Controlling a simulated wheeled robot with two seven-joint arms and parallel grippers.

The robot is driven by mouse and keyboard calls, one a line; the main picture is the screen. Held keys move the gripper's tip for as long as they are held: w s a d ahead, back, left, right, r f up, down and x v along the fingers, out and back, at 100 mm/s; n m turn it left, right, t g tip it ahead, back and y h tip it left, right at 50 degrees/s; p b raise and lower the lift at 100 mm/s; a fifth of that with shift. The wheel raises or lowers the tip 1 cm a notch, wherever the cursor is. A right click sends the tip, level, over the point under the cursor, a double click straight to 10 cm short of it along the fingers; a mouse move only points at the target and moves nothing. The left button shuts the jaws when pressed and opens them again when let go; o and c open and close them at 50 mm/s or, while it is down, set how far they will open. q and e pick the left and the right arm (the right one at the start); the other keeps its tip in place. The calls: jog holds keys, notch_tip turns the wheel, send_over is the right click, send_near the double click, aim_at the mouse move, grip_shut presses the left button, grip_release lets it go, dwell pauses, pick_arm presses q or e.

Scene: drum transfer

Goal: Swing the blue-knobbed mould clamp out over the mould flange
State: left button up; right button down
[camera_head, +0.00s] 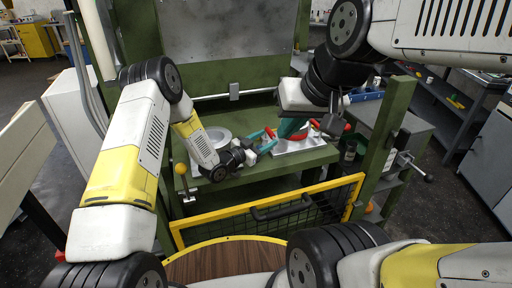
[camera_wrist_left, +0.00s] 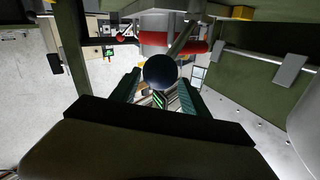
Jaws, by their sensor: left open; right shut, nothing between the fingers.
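In the left wrist view a dark, blue-tinted round knob (camera_wrist_left: 160,72) shows in front of my left gripper (camera_wrist_left: 158,92). Its teal fingers stand apart on either side, and I cannot tell whether they touch the knob. In the head view my left gripper (camera_head: 266,139) reaches right over the green bench, open. A white cylindrical body (camera_wrist_left: 153,38) with red bars (camera_wrist_left: 190,47) stands behind the knob. The clamp arm and mould flange cannot be told apart clearly; the knob is hidden in the head view.
A white tray (camera_head: 308,146) with red parts lies to the right. A yellow-framed mesh gate (camera_head: 268,211) and green posts stand in front. An orange knob (camera_head: 181,168) stands at the left.

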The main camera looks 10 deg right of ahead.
pick_arm(q)
jog(key=s+a+r, duration=0.1)
jog(key=s+a, duration=0.1)
jog(key=s, duration=0.5)
jog(key=s+a+r, duration=0.1)
jog(key=s+a, duration=0.1)
jog(key=s, duration=0.6)
jog(key=shift+s, duration=0.25)
